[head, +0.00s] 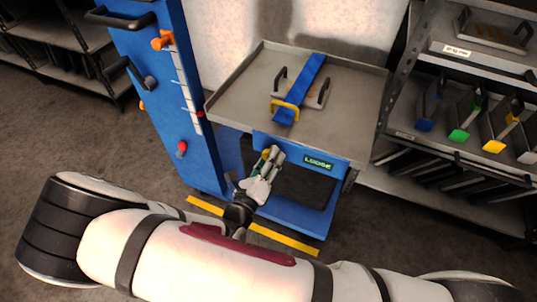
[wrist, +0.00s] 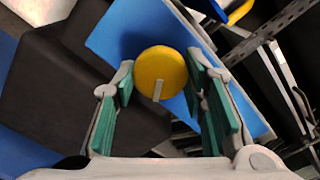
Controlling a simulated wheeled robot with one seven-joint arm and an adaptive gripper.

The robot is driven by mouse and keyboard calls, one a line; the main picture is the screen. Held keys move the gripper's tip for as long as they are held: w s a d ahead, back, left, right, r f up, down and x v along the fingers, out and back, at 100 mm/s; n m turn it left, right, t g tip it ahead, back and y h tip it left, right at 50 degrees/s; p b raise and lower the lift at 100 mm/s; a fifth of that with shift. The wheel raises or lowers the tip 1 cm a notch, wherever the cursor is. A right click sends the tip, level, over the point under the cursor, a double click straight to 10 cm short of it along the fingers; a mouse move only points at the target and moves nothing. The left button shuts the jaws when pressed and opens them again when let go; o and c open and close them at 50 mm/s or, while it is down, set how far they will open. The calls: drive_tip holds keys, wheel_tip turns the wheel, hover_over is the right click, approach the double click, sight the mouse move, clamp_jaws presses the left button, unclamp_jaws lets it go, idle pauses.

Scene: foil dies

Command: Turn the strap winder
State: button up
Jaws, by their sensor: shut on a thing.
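The strap winder is a round yellow knob (wrist: 160,68) with a pale grey bar across its lower half, on the blue front of the cart; in the head view it is mostly hidden by my fingers. My gripper (head: 271,156) is at the cart front, its green-padded fingers on either side of the knob and shut on it. A blue strap (head: 306,80) runs over a grey plate with two dark handles (head: 315,97) on the cart top and passes a yellow bracket (head: 286,111). A display (head: 318,163) right of the winder reads LOOSE.
The cart's grey tray top (head: 240,85) has raised edges. A blue panel (head: 160,70) with handles and a scale stands at left. A shelf rack (head: 450,60) with coloured-tipped plates stands close at right. Yellow floor tape (head: 270,235) lies before the cart.

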drive_tip(key=n+p, duration=0.2)
drive_tip(key=n, duration=0.2)
drive_tip(key=shift+n, duration=0.3)
idle(0.3)
drive_tip(key=o, duration=1.2)
drive_tip(key=shift+c, duration=0.2)
drive_tip(key=v, duration=1.2)
